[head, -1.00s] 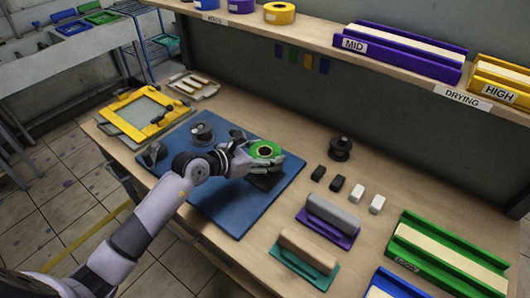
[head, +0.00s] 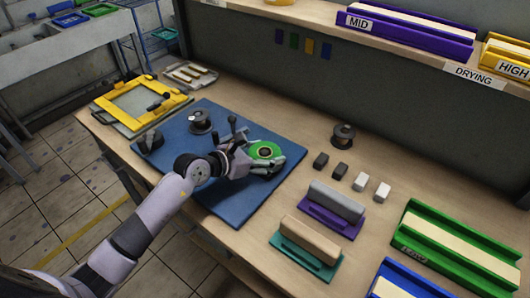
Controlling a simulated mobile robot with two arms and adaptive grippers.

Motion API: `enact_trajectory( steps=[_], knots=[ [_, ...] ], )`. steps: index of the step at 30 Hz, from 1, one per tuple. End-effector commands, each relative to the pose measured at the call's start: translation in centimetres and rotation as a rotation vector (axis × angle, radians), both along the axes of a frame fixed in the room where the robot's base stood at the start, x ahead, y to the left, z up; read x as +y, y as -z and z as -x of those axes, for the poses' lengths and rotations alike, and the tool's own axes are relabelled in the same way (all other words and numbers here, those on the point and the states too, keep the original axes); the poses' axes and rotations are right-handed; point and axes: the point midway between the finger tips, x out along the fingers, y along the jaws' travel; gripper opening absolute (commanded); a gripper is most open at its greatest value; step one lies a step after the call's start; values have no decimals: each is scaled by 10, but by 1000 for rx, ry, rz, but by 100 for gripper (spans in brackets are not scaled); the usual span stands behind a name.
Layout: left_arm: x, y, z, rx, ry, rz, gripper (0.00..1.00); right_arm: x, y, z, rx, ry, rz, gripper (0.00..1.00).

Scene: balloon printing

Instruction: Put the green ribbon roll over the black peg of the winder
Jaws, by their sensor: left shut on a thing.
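The green ribbon roll (head: 263,149) lies flat in my left gripper (head: 262,163), which is shut on it over the right part of the blue mat. The roll's centre looks dark. The winder's black base is mostly hidden under the roll and fingers. The roll is low and close to it. I cannot tell whether the black peg stands inside the roll's hole. My right gripper is not in view.
A dark spool (head: 200,121) stands on the blue mat (head: 225,205), left of my gripper. Another dark spool (head: 343,136) stands right of the mat. Small blocks and squeegees, one purple-based (head: 331,206), lie to the right. A yellow frame (head: 140,103) is at left.

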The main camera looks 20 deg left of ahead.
Motion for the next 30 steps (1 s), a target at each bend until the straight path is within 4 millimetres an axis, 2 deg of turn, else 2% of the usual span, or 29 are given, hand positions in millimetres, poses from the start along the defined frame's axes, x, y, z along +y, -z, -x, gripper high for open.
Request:
enact_trajectory(
  steps=[9, 10, 19, 30],
  knots=[
    [0, 1, 0, -1, 0, 1, 40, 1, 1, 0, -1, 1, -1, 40],
    [0, 1, 0, -1, 0, 1, 72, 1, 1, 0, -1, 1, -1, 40],
    [0, 1, 0, -1, 0, 1, 92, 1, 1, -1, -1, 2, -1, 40],
    [1, 1, 1, 1, 0, -1, 93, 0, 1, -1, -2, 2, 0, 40]
  ],
)
